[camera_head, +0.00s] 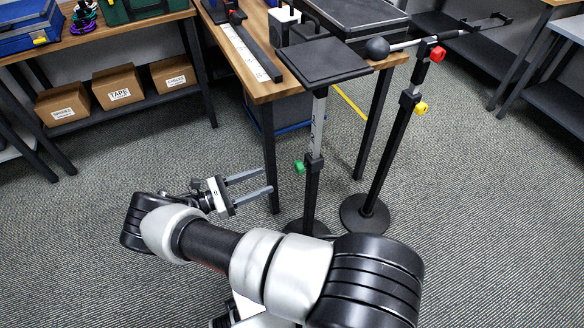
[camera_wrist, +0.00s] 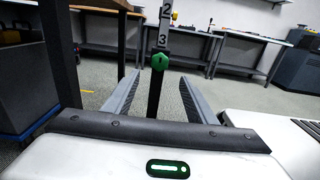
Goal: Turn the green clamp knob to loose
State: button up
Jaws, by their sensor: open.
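The green clamp knob (camera_head: 299,167) sits on the left side of a black stand post, below a marked scale, in the head view. It also shows in the wrist view (camera_wrist: 160,62), facing the camera near the top centre, beyond the fingertips. My gripper (camera_head: 270,181) is open and empty, left of the post and a little lower than the knob in the head view. In the wrist view my two fingers (camera_wrist: 156,84) are spread to either side of the post, apart from the knob. Which way the knob is turned cannot be told.
The knob's stand carries a flat black platform (camera_head: 323,61). Another stand with a red knob (camera_head: 438,54) and a yellow knob (camera_head: 421,108) stands to its right. A wooden workbench (camera_head: 262,88) is close behind. Open carpet lies to the left.

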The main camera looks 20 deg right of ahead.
aim_at(299, 167)
jog(key=d, duration=1.1)
jog(key=shift+w+d+p, duration=0.2)
jog(key=shift+d+p, duration=0.15)
jog(key=shift+p, duration=0.05)
jog(key=shift+c, duration=0.6)
jog(key=c, duration=1)
jog(key=shift+o, duration=0.2)
jog(key=shift+n+b, duration=0.3)
jog(key=shift+b, duration=0.05)
jog(key=n+b, duration=0.7)
jog(key=n, duration=1.2)
jog(key=shift+b, duration=0.35)
jog(key=shift+n, duration=0.3)
